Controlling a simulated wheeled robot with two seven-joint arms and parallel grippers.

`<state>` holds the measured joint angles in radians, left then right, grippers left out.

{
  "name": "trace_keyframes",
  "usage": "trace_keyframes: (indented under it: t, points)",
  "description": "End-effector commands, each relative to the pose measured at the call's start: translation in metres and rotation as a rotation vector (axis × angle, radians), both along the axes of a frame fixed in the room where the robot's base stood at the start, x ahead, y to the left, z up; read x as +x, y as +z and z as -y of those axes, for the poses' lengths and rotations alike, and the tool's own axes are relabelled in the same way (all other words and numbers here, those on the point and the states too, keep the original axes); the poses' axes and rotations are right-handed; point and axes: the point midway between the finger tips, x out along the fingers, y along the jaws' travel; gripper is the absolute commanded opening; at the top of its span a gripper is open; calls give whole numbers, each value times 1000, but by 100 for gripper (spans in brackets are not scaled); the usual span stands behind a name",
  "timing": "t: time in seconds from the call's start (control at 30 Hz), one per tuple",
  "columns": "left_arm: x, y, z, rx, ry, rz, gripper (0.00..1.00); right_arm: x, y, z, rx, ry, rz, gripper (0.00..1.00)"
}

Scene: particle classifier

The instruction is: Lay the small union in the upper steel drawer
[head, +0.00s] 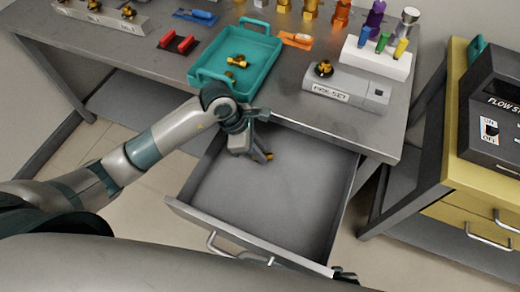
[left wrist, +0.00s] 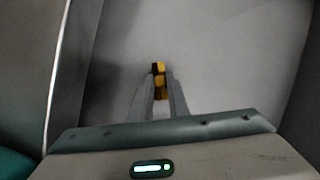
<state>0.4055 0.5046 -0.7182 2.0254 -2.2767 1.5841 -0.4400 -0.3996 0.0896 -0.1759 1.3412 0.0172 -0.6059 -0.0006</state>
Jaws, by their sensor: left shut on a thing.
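The small union (head: 269,156) is a small brass-yellow piece at the tips of my left gripper (head: 264,155). The left gripper is shut on it and points down inside the open upper steel drawer (head: 325,262), near the drawer's back left part. In the left wrist view the union (left wrist: 159,82) sits between the two fingertips, dark on one side, with the grey drawer floor beyond. I cannot tell whether it touches the floor. The drawer is pulled out and otherwise looks empty. My right gripper cannot be made out.
A teal tray (head: 274,47) with brass fittings (head: 238,61) stands on the workbench above the drawer. A grey labelled block (head: 355,92) and a white rack (head: 372,61) stand to the right. A yellow cabinet (head: 455,130) is at far right. The drawer's middle and front are clear.

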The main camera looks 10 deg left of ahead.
Motion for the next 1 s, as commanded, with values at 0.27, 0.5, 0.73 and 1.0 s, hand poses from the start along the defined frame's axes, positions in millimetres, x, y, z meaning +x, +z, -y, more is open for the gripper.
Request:
trace_keyframes:
  t: [0.27,0.5,0.73,1.0]
  points:
    - [0,-2,0,-1,0,1,0,2,-1,-2,2,-1,-5,32]
    - [0,-1,0,0,0,0,34,2,1,1,-2,-6,-11,32]
    - [0,0,0,-1,0,0,34,4,3,5,-6,-5,-5,32]
    - [0,20,-7,-1,-1,4,34,4,1,5,-6,-1,1,32]
